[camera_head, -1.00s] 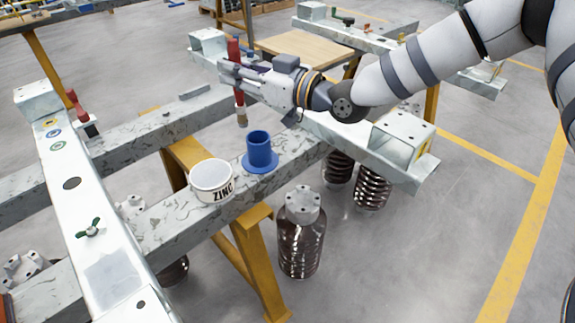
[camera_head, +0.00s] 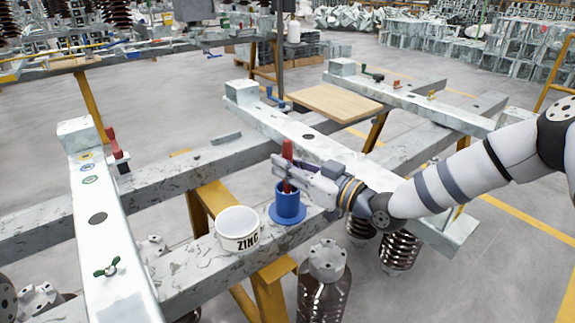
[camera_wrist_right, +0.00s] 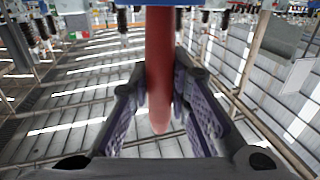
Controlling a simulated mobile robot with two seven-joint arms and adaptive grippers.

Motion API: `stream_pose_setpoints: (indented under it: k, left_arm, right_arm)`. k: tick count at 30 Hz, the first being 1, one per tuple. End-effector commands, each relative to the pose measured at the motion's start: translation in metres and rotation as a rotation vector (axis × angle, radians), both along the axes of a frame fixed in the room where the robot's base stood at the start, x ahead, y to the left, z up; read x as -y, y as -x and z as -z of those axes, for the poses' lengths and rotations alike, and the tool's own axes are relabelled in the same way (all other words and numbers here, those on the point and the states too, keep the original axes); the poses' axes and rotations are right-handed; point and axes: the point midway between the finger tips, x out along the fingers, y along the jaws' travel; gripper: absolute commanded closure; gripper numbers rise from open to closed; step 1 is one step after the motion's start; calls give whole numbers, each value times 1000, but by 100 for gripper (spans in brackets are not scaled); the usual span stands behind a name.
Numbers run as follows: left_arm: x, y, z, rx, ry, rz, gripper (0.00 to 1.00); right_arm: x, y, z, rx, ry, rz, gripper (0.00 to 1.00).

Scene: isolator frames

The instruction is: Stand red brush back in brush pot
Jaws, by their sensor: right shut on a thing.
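The red brush (camera_head: 288,151) is upright, its handle clamped in my right gripper (camera_head: 285,169). The right wrist view shows the red handle (camera_wrist_right: 160,60) between both finger pads. The blue brush pot (camera_head: 288,204), with a wide round base flange, stands on the grey steel beam directly below the gripper. The lower end of the brush is at the pot's mouth and its bristles are hidden, seemingly inside the pot. I cannot tell whether they touch the bottom. My left gripper is not in view.
A white tub marked ZINC (camera_head: 238,230) stands close to the left of the pot on the same beam. A red-handled tool (camera_head: 114,143) stands on the left beam. A wooden board (camera_head: 333,103) lies behind. Ribbed brown insulators (camera_head: 325,290) are below in front.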

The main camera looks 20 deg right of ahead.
Motion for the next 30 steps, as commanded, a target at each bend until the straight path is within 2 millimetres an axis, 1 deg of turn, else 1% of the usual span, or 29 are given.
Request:
stream_pose_setpoints:
  k: [2,3,5,6,13,16,19,24,27,30]
  left_arm:
    - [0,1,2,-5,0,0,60]
    - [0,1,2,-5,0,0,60]
    - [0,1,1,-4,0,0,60]
    - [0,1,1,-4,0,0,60]
    - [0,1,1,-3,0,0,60]
    - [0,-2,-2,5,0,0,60]
    - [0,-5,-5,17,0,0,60]
    - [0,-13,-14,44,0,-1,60]
    - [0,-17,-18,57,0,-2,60]
    - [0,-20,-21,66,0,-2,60]
  right_arm:
    - [0,0,4,-3,1,0,100]
    - [0,0,4,-3,1,0,78]
    - [0,0,4,-2,1,0,65]
    - [0,0,4,-2,1,0,63]
    - [0,0,3,-1,1,0,63]
    - [2,2,-4,1,0,1,63]
    - [14,19,-4,1,-1,3,63]
    - [40,60,-6,4,0,3,63]
    - [52,80,-6,4,-1,3,63]
    - [60,93,-5,4,0,2,63]
